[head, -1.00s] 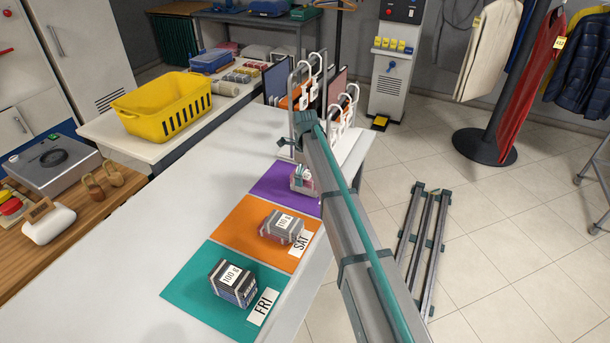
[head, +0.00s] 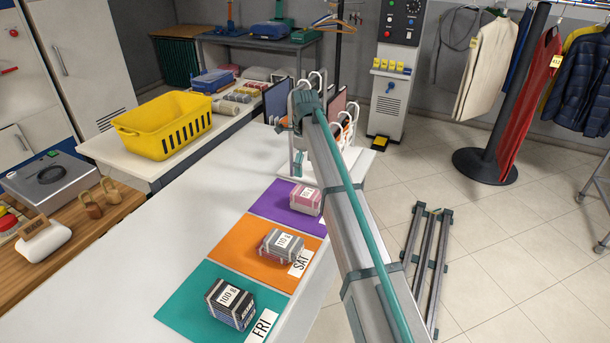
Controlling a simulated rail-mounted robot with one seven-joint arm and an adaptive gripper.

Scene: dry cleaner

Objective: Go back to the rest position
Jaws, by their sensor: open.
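My arm (head: 345,205) reaches up from the bottom right and bends at a teal joint near the hook rack. A dark bundle marked 100 g (head: 231,303) sits on the teal FRI mat (head: 180,312). A grey bundle marked 110 g (head: 281,244) sits on the orange SAT mat (head: 237,243). A pink bundle (head: 306,199) sits on the purple mat (head: 271,205), partly beside my arm. No bundle is seen attached to the arm.
The white table (head: 150,240) is clear left of the mats. A rack with white hooks (head: 349,117) stands at its far end, close behind my arm. A yellow basket (head: 163,124) is on the side counter.

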